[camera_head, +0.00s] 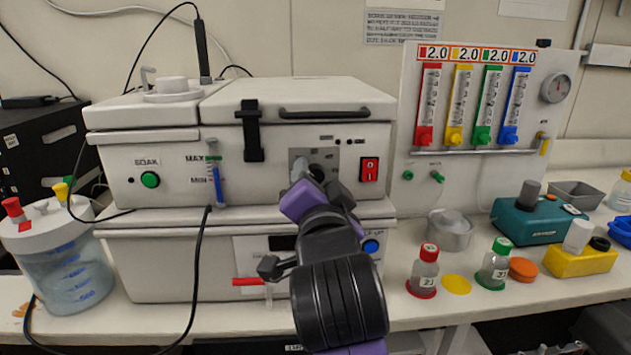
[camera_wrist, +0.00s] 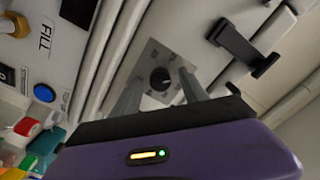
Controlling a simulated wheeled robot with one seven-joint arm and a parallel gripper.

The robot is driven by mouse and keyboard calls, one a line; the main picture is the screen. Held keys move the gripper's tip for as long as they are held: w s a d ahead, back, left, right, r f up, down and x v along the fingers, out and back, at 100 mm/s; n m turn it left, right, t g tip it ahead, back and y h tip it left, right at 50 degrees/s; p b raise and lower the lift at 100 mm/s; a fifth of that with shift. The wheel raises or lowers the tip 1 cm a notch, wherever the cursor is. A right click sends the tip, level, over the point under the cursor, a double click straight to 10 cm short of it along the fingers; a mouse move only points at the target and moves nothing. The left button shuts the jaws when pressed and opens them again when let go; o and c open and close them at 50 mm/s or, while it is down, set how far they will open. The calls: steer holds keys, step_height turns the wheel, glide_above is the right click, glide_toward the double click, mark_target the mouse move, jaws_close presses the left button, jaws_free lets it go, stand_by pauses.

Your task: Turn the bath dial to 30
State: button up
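The bath dial is a small black knob (camera_wrist: 160,79) with a light pointer mark, on a grey square plate (camera_wrist: 152,62) in the wrist view. In the head view the black dial (camera_head: 317,172) shows on the front of the white bath unit, partly hidden by my arm. My gripper (camera_wrist: 160,88) points at the panel, with its two grey fingers apart on either side of the dial. I cannot tell whether they touch it. The scale numbers around the dial are not readable.
A red rocker switch (camera_head: 369,169) sits right of the dial. A black latch (camera_head: 251,130) and lid handle (camera_head: 338,113) are above it. A blue button (camera_head: 371,246) is below right. Bottles (camera_head: 424,272) stand on the bench at right.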

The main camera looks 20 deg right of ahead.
steer(key=shift+s, duration=0.1)
steer(key=v, duration=0.7)
steer(key=shift+s+b, duration=0.25)
steer(key=shift+b, duration=0.15)
steer(key=shift+a+r, duration=0.1)
